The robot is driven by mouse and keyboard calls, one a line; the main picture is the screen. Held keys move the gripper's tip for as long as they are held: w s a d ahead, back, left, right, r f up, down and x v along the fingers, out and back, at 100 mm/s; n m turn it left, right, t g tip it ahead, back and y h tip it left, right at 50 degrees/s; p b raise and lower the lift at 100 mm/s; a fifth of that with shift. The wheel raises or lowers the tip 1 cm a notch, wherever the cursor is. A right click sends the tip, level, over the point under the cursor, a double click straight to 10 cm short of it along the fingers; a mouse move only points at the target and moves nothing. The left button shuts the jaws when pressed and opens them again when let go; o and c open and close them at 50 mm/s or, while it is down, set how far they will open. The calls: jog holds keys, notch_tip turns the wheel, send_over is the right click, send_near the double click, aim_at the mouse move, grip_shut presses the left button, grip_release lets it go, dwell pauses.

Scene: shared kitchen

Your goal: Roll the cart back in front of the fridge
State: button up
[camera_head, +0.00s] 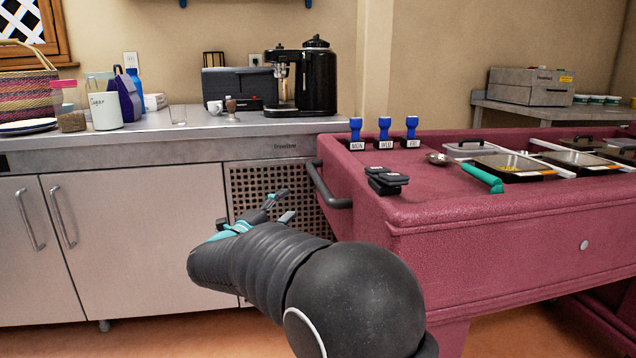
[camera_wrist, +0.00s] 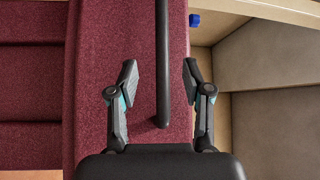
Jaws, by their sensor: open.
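The cart (camera_head: 500,215) is a maroon, speckled serving cart standing at the right, with a dark bar handle (camera_head: 325,190) on its left end. My gripper (camera_head: 281,208) is open and empty, just left of the handle in the head view. In the wrist view the handle (camera_wrist: 162,60) runs lengthwise between the two spread fingers, with the maroon cart side (camera_wrist: 110,40) behind it. I see no finger touching the handle; how deep it sits between them I cannot tell. I cannot make out a fridge in either view.
A steel counter (camera_head: 165,137) with pale cabinets (camera_head: 140,235) runs along the left, beside the cart's end. A perforated panel (camera_head: 262,190) is behind my gripper. The cart top carries several blue-handled stamps, black clips (camera_head: 386,180), a ladle and food pans. Orange floor (camera_head: 190,335) shows below.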

aim_at(319, 181)
jog(key=x, duration=0.4)
jog(key=p+x, duration=0.1)
jog(key=x, duration=0.4)
jog(key=d+x, duration=0.1)
jog(key=x, duration=0.3)
jog(key=shift+w+d+r, duration=0.1)
jog(key=shift+r, duration=0.25)
grip_shut()
